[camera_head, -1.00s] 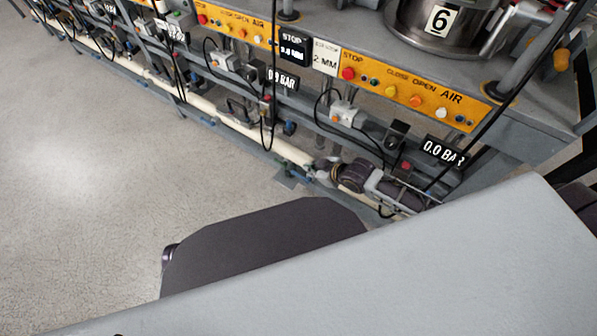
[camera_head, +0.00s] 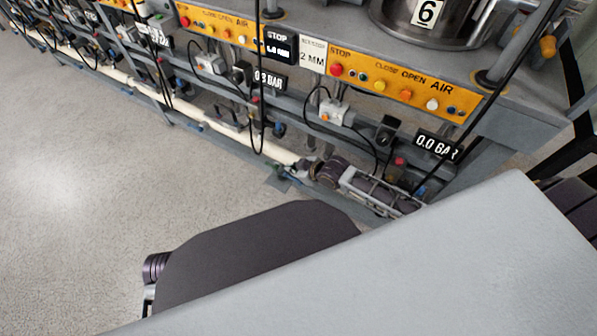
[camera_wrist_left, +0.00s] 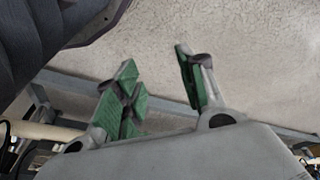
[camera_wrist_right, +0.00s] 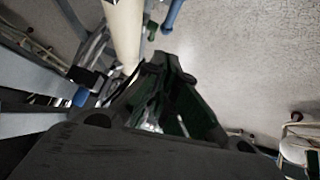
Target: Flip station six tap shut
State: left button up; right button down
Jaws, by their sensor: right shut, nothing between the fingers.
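Station six shows in the head view by its number plate (camera_head: 427,12), an orange control panel (camera_head: 405,88) and a 0.0 BAR display (camera_head: 437,146). My right gripper (camera_head: 299,170) is low below it, beside the cream pipe (camera_head: 225,132). In the right wrist view my right gripper (camera_wrist_right: 165,68) is shut and empty, its tip close to the cream pipe (camera_wrist_right: 123,35). A blue handle (camera_wrist_right: 80,97) lies left of it. I cannot tell which fitting is the station six tap or its position. In the left wrist view my left gripper (camera_wrist_left: 155,68) is open and empty above the floor.
The frame's grey rails (camera_head: 345,130), a white box (camera_head: 333,110) and hanging black cables (camera_head: 258,90) are close to my right arm. Another blue fitting (camera_head: 278,128) sits farther along the pipe. The concrete floor (camera_head: 70,190) at left is clear.

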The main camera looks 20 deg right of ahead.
aim_at(285, 174)
pick_arm(q)
jog(key=shift+t+h, duration=0.3)
jog(key=shift+t, duration=0.1)
jog(key=r+b, duration=0.1)
jog(key=r, duration=0.1)
jog(key=d+r+b, duration=0.1)
jog(key=r+b, duration=0.1)
jog(key=shift+s+r, duration=0.1)
jog(key=shift+s, duration=0.05)
pick_arm(e)
jog(key=w+f, duration=0.1)
jog(key=f, duration=0.3)
jog(key=w+f, duration=0.1)
jog(key=f, duration=0.1)
jog(key=shift+w+a+f, duration=0.1)
jog(key=shift+w+a, duration=0.15)
jog(key=shift+w, duration=0.05)
pick_arm(q)
jog(key=shift+a+r, duration=0.15)
pick_arm(e)
jog(key=shift+w+p, duration=0.1)
jog(key=shift+p, duration=0.5)
pick_arm(q)
jog(key=shift+w+a+f, duration=0.1)
jog(key=shift+w+f, duration=0.15)
jog(key=shift+f, duration=0.35)
pick_arm(e)
jog(key=shift+a, duration=0.1)
